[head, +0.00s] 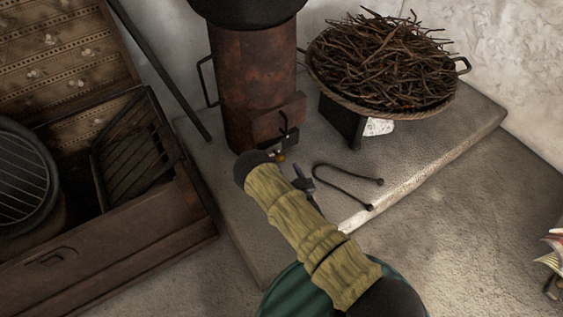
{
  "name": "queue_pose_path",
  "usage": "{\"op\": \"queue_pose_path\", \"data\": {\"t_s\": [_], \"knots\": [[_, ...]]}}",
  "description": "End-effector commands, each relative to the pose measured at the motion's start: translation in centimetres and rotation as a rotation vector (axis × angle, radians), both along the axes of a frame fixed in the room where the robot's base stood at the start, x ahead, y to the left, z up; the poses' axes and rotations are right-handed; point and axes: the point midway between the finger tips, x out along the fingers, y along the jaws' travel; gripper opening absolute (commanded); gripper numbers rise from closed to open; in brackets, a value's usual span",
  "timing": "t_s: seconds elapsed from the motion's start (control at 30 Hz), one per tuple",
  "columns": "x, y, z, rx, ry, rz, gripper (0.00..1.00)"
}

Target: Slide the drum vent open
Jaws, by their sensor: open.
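The drum (252,85) is a rusty upright cylinder on the stone hearth, with a black vessel on top. A rusty plate or box, seemingly the vent (272,120), sticks out low on its front right side. How far the vent is open cannot be told. My sleeved arm reaches up from the bottom right. My gripper (284,148) is open close in front of the vent, its small dark parts overlapping the vent's lower edge. Whether it touches the vent cannot be told. My wrist hides part of the drum's foot.
A wide basket of twigs (382,65) stands on a dark support to the right. A bent black rod (350,187) lies on the hearth slab (425,150). A wooden chest (130,240) with grates stands left, and a dark pole (160,70) leans between.

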Motion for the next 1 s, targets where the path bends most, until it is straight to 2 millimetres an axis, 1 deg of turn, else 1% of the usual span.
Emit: {"op": "queue_pose_path", "data": {"t_s": [0.03,0.1,0.4,0.6,0.7,0.93,0.97,1.0], "knots": [[0.0,0.0,-1.4,0.0,0.0,0.001,0.5],[0.0,0.0,-2.5,-0.001,0.001,-0.001,0.5],[4.7,1.9,-2.2,0.002,-0.004,-0.002,0.5],[6.7,2.6,-2.0,0.0,-0.003,-0.004,0.5],[7.0,2.7,-1.9,0.0,-0.001,-0.004,0.5],[7.0,2.8,-1.8,0.0,0.0,-0.003,0.5],[7.0,2.8,-1.8,0.0,0.0,-0.003,0.48],[7.0,2.8,-1.8,0.0,0.0,-0.003,0.4]]}}
